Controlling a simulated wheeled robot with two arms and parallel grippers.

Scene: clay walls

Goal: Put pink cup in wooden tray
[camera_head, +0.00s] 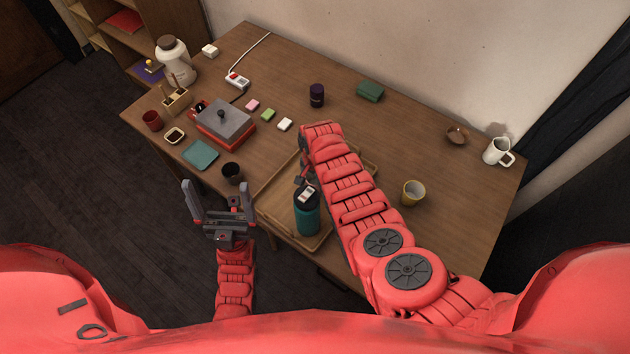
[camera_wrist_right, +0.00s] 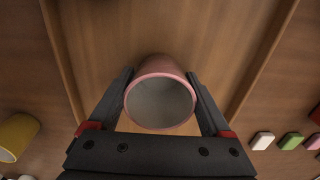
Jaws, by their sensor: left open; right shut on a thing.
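The pink cup (camera_wrist_right: 160,105) is between the two fingers of my right gripper (camera_wrist_right: 162,78), which is shut on it. Its round mouth faces the wrist camera. The wooden tray (camera_wrist_right: 262,72) lies behind the cup, with a rim on each side. I cannot tell whether the cup touches its floor. In the head view the tray (camera_head: 268,226) is at the table's front edge, partly covered by my right arm, and the cup is hidden. A teal bottle (camera_head: 306,218) with a dark top stands at the tray's front. My left gripper (camera_head: 219,197) is open and empty, left of the tray.
A dark cup (camera_head: 232,173) stands left of the tray, a yellow cup (camera_head: 412,193) to its right. A red box with a grey lid (camera_head: 224,123), small coloured blocks (camera_head: 268,115) and a dark jar (camera_head: 317,95) are farther back. The table's right front is clear.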

